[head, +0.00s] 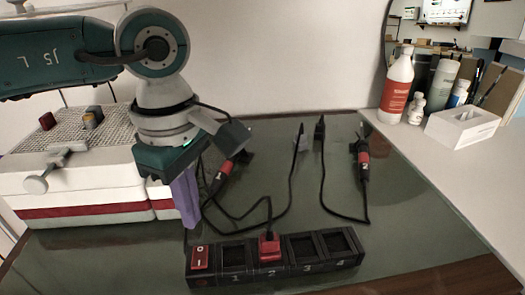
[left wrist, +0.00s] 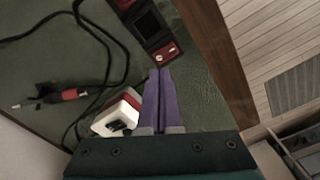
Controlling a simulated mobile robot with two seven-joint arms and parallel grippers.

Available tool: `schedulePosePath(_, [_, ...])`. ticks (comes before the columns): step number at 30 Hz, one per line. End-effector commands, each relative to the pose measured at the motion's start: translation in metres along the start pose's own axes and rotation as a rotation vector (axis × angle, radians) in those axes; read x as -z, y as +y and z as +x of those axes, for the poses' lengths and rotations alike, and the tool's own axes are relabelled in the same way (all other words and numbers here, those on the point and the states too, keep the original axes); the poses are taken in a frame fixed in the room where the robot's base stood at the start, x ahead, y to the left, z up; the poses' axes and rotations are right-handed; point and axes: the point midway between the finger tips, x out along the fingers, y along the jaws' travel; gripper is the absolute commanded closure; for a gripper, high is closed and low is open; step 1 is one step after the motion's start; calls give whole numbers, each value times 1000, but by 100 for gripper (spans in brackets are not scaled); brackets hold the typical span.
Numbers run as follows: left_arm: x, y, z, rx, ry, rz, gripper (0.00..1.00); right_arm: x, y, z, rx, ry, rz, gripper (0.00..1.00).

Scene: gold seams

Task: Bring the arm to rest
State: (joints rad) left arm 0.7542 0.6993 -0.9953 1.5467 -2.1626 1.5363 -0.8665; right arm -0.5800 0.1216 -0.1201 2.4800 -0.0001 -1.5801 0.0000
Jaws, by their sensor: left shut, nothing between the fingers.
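My left arm comes in from the left in the head view. Its left gripper (head: 188,222) points down with purple fingers together and nothing between them, over the green mat just left of the power strip. In the left wrist view the shut fingers (left wrist: 160,72) point toward the end of the power strip with the red switch (left wrist: 165,55). Whether the fingertips touch the mat or strip I cannot tell. My right gripper is not in view.
The black power strip (head: 228,281) has a red plug (head: 269,247) in socket 2. Corded tools with red bands, 1 (head: 224,170) and 2 (head: 364,160), lie behind it. A white-and-red case (head: 80,199) stands left. Bottles (head: 397,88) and a tissue box (head: 462,128) stand back right.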

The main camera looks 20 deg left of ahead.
Motion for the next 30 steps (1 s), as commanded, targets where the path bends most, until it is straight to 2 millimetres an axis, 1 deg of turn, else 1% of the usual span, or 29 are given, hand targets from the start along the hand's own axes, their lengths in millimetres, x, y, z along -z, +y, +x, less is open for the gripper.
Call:
schedulePosePath(1, [0,0,-6,0,0,0,100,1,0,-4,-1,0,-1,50])
schedulePosePath(2, [0,0,-6,0,0,0,100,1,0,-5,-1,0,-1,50])
schedulePosePath(14, [0,0,-5,1,0,0,100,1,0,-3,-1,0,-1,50])
schedulePosePath(17, [-7,-1,-5,0,-25,0,100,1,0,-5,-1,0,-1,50])
schedulePosePath(19, [-26,-3,-7,-6,-96,-3,100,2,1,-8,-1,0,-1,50])
schedulePosePath(20, [-38,-5,-9,-10,-146,-9,100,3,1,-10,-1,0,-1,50])
schedulePosePath(23, [-99,-13,-26,-18,-389,-51,100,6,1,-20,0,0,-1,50])
schedulePosePath(24, [-129,-17,-39,-17,-517,-82,100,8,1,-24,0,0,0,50])
schedulePosePath(26, [-171,-23,-67,-6,-723,-153,100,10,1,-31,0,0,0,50])
schedulePosePath(27, [-196,-25,-90,7,-864,-212,100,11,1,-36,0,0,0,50])
schedulePosePath(29, [-228,-26,-131,36,-1078,-324,100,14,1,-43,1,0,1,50])
schedulePosePath(30, [-242,-24,-162,62,-1224,-415,100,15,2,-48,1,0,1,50])
